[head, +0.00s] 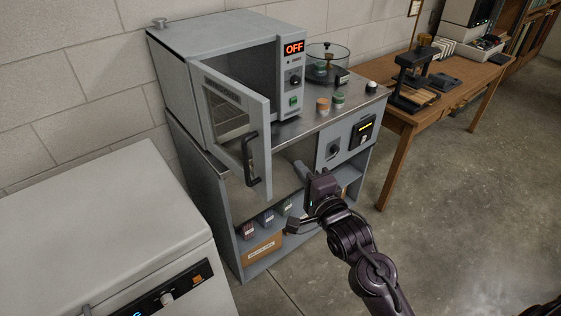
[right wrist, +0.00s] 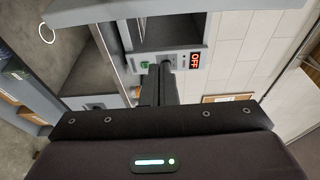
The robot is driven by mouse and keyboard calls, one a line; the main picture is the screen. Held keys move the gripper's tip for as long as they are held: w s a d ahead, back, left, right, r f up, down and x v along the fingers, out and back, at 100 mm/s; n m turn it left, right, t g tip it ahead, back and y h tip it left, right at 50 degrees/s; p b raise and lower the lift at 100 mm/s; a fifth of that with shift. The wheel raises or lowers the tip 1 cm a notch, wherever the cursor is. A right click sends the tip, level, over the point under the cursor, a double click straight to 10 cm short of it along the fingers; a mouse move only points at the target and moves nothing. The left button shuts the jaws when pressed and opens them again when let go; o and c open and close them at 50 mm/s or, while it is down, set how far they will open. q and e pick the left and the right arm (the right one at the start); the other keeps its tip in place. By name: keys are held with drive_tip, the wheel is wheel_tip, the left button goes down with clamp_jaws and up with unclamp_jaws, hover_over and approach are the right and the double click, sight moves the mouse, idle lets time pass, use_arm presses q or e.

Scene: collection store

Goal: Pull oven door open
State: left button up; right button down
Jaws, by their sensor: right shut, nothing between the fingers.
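The grey oven (head: 215,38) stands on a steel-topped cabinet, its display reading OFF. Its windowed door (head: 228,120) stands part-way open, swung out toward me from the left side, with a dark vertical handle (head: 250,160) near its free edge. In the head view my right gripper (head: 304,171) is to the right of the door and handle, apart from the handle, in front of the cabinet. In the right wrist view its fingers (right wrist: 158,84) are together and empty, with the oven's control panel (right wrist: 170,62) beyond them. My left gripper is out of view.
The steel worktop (head: 312,122) holds small jars and a round glass-walled device (head: 327,64). The cabinet's open shelf (head: 290,233) holds small boxes. A white chest unit (head: 110,225) stands at lower left. A wooden table (head: 455,88) stands at right, with clear floor before it.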

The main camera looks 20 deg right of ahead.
drive_tip(key=w+a+p, duration=0.1)
drive_tip(key=a, duration=0.1)
drive_tip(key=w+a+p, duration=0.2)
drive_tip(key=shift+w+a, duration=0.1)
drive_tip(key=shift+w, duration=0.2)
idle(0.4)
